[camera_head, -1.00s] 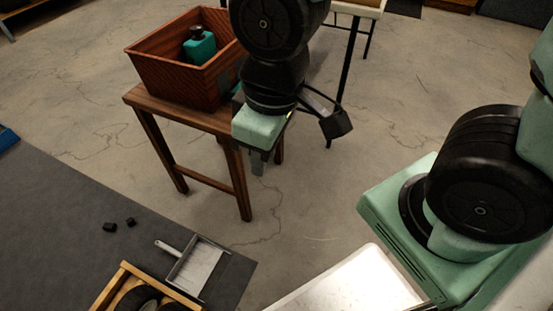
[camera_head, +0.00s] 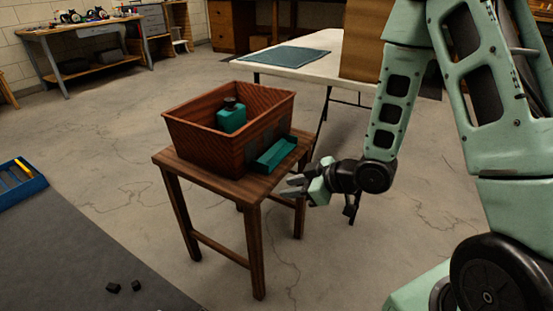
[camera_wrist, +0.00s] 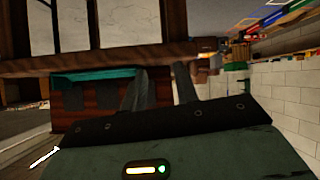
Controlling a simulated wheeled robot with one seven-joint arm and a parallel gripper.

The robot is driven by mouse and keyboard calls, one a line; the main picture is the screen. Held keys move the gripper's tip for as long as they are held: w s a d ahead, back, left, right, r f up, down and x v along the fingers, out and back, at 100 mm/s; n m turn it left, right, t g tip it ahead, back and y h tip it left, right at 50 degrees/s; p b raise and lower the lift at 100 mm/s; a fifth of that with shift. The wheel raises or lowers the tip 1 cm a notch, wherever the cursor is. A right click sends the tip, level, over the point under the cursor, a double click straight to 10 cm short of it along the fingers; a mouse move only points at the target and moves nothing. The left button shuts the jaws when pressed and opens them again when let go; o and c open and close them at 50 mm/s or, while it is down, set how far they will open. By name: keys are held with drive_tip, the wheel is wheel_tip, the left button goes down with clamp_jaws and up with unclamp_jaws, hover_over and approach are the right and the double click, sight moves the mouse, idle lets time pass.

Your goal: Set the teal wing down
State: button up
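The teal wing (camera_head: 272,154) lies on the wooden stool (camera_head: 240,190), along the right side of the brown basket (camera_head: 205,145). I cannot tell whether it touches the basket wall. My gripper (camera_head: 287,187) is just off the stool's right edge, apart from the wing. Its fingers are spread with nothing between them in the wrist view (camera_wrist: 160,88). The wrist view appears upside down, with the teal wing (camera_wrist: 95,75) left of the fingers, partly hidden behind one of them.
A teal bottle with a dark cap (camera_head: 231,117) stands in the basket. A white table (camera_head: 290,60) with a blue-grey mat and a cardboard box is behind. The floor around the stool is mostly clear.

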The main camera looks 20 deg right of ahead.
drive_tip(key=s+d+m+t+y, duration=0.2)
drive_tip(key=d+t+y, duration=0.15)
drive_tip(key=d, duration=0.25)
drive_tip(key=t+b, duration=0.2)
drive_tip(key=b, duration=0.6)
approach(265, 165)
drive_tip(key=x, duration=0.4)
drive_tip(key=shift+h, duration=0.25)
drive_tip(key=b+x, duration=0.1)
drive_tip(key=x, duration=0.4)
drive_tip(key=shift+w+f+b, duration=0.1)
drive_tip(key=shift+b, duration=0.25)
drive_tip(key=shift+w+a, duration=0.3)
drive_tip(key=shift+w, duration=0.1)
clamp_jaws()
